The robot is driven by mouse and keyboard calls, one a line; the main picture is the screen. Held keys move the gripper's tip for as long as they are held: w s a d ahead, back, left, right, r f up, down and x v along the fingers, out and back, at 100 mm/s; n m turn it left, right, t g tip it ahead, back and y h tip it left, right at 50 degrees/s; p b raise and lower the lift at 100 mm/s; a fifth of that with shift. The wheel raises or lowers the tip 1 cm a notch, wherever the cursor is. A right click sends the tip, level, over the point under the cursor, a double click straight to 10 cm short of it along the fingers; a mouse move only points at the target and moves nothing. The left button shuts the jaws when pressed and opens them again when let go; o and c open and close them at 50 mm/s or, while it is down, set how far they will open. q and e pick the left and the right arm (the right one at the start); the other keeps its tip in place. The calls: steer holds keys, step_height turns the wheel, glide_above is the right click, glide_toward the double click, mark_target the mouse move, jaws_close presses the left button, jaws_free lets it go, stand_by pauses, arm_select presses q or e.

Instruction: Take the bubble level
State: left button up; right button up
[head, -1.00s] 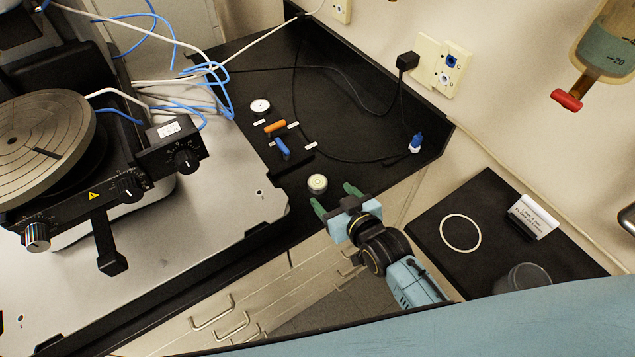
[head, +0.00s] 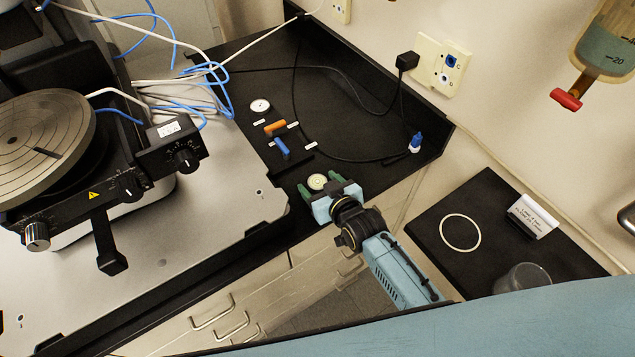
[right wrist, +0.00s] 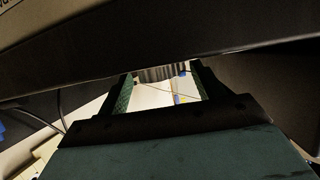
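The bubble level (head: 317,182) is a small round puck with a pale yellow-green top, on the black bench top near its front edge. My right gripper (head: 319,184) is open, with one green finger on each side of the level. I cannot tell whether the fingers touch it. In the right wrist view, the two green fingers (right wrist: 166,92) stand apart, and a ribbed grey edge, seemingly the level's side (right wrist: 160,73), shows between their far ends. My left gripper is not in view.
An orange-handled tool (head: 275,127), a blue-handled tool (head: 281,146) and a white round gauge (head: 260,106) lie behind the level. The profiler's grey base plate (head: 190,240) is at left. A blue-capped bottle (head: 415,143) and cables are at right. A black side shelf holds a white ring (head: 460,233).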

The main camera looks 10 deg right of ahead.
mark_target(321, 186)
steer(key=c, duration=1)
steer(key=shift+o, duration=0.2)
steer(key=shift+r, duration=0.1)
step_height(321, 186, up, 10)
steer(key=p, duration=0.1)
